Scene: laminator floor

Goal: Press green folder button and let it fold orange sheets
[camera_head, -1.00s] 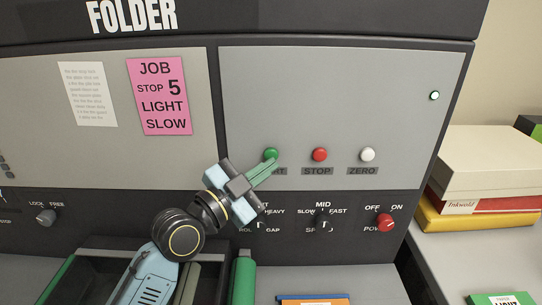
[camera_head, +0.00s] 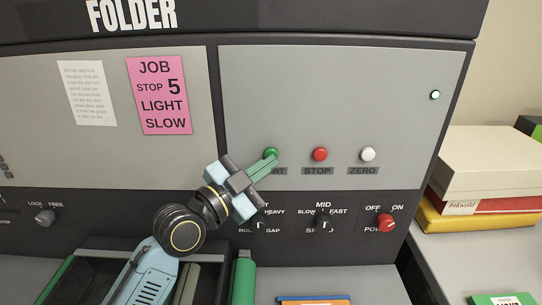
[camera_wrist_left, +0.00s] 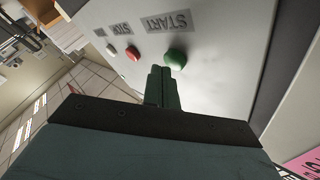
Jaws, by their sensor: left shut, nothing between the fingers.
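The folder machine's grey panel (camera_head: 300,95) carries a green START button (camera_head: 271,153), a red STOP button (camera_head: 320,154) and a white ZERO button (camera_head: 367,154). My left gripper (camera_head: 273,160) is shut and empty, its green fingertips at the lower edge of the green button. In the left wrist view the closed fingertips (camera_wrist_left: 167,70) are right by the green button (camera_wrist_left: 176,57); I cannot tell whether they touch it. An orange thing (camera_head: 325,302) shows at the bottom edge, mostly cut off. My right gripper is not in view.
A pink job note (camera_head: 160,95) is on the left panel. Heavy/light, speed and red power (camera_head: 386,222) knobs sit on the dark strip below the buttons. A small indicator light (camera_head: 435,95) is at the upper right. Stacked boxes (camera_head: 485,165) stand at the right.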

